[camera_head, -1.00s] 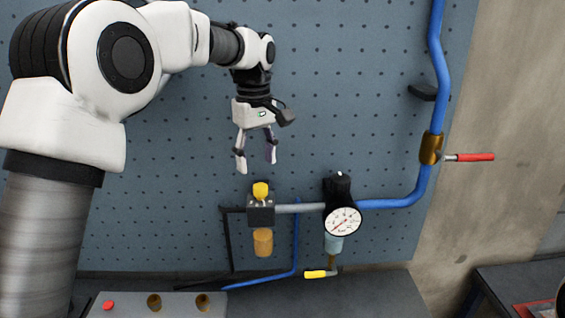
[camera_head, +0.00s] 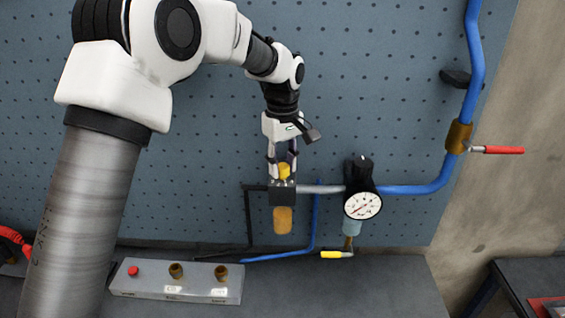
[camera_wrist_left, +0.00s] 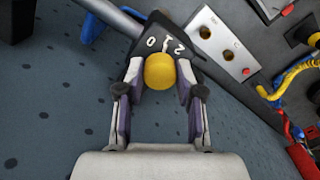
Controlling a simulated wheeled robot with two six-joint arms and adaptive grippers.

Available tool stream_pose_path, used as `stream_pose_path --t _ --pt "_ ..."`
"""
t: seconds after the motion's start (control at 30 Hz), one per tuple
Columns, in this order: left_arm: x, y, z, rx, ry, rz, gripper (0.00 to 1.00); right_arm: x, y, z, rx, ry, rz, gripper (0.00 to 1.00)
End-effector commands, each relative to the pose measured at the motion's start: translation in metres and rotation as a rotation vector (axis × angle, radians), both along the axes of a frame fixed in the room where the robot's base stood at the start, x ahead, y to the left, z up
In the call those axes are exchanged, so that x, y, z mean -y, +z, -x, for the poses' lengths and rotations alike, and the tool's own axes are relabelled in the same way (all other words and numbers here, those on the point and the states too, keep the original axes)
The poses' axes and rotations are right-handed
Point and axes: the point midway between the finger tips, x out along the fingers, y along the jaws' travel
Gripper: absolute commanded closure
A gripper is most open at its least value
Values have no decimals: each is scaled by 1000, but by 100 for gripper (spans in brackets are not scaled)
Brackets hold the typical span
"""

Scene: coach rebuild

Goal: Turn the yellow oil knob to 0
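The yellow oil knob (camera_head: 285,170) sits on top of a dark block on the pipe, above an amber bowl (camera_head: 283,220). In the left wrist view the round yellow knob (camera_wrist_left: 160,71) is between my left gripper's fingertips, one on each side and seemingly against it. The white marks 0, 1 and 2 show on the dark plate (camera_wrist_left: 166,42) just beyond it. The knob's setting is hard to read, with the 1 lying nearest its top. My left gripper (camera_head: 282,175) points down over the knob. My right gripper is not in view.
A black regulator with a white gauge (camera_head: 362,205) stands right of the block. A yellow-handled valve (camera_head: 332,254) is below it. A red-handled valve (camera_head: 503,150) sits on the blue pipe at right. A grey control box (camera_head: 178,281) is on the bench.

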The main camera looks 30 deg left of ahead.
Motion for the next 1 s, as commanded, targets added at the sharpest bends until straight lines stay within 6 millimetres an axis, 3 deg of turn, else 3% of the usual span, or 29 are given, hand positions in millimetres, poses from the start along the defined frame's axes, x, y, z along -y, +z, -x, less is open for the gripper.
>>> stream_pose_path --t 0.03,0.07,0.57,1.0 --pt "0 0 0 -1 0 0 93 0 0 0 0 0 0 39" --pt "0 0 0 -1 0 0 100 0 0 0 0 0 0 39" --pt "0 -1 1 -4 -69 0 100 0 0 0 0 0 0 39" --pt "0 -2 1 -5 -404 0 100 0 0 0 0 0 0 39"
